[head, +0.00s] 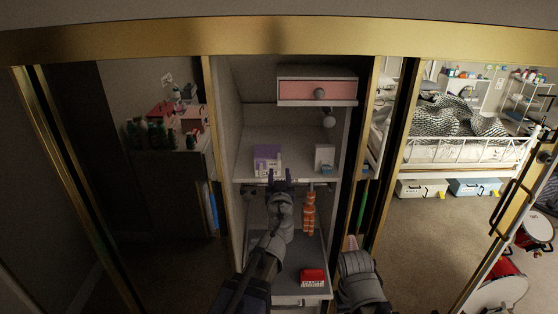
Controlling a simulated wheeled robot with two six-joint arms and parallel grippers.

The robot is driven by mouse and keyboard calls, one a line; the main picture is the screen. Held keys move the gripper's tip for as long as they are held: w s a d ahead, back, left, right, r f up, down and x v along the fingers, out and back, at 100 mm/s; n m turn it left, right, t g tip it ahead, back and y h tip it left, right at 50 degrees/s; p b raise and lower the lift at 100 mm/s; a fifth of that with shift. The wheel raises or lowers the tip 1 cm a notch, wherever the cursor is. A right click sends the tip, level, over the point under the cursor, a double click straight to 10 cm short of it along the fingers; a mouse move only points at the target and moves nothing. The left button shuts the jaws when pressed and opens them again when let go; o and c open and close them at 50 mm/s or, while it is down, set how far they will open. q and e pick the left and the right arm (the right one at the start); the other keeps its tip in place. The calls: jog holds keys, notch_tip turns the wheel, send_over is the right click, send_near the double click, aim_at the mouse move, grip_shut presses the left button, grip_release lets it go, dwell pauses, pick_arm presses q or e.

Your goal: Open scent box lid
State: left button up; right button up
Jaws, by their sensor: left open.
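A small purple and white box (267,158) stands on the middle shelf of the narrow cabinet. A small white box (324,156) stands to its right on the same shelf, with a small blue item at its base. I cannot tell for sure which of them is the scent box, and no raised lid shows on either. My left gripper (281,186) is open and empty. It is at the shelf's front edge, just below and slightly right of the purple box. My right arm shows at the bottom, but its gripper cannot be made out.
A pink-fronted drawer (318,91) hangs above the shelf (294,169). An orange striped figure (310,212) is below the shelf, right of my left arm. A red item (312,276) lies on the lowest board. Gold-edged frames flank the cabinet. Open floor (415,235) lies to the right.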

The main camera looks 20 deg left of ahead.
aim_at(279, 164)
pick_arm(q)
jog(key=shift+x, duration=3.95)
jog(key=shift+f, duration=0.1)
jog(key=shift+s, duration=0.1)
grip_shut()
